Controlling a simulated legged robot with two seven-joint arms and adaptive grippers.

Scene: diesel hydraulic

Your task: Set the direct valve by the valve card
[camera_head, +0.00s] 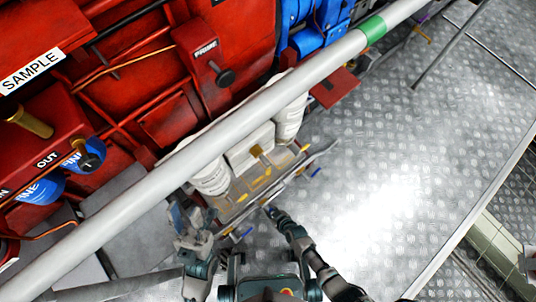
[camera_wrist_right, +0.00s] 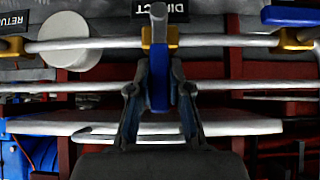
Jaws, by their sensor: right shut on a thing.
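In the right wrist view a blue valve lever (camera_wrist_right: 158,80) hangs below a yellow-brown valve body on a pale pipe. A black label above reads DIRECT (camera_wrist_right: 160,10). My right gripper (camera_wrist_right: 160,92) is shut on this lever, with one finger on each side. In the head view my right gripper (camera_head: 270,211) is small at the front of the pipe rack. My left gripper (camera_head: 190,222) is at the rack's left end; its fingers are too small to read. I cannot make out the valve card.
A second valve with a blue handle (camera_wrist_right: 290,15) is at the upper right of the wrist view. A thick grey pipe (camera_head: 230,135) crosses the head view before the red machinery (camera_head: 130,85). The metal floor (camera_head: 400,150) at right is open.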

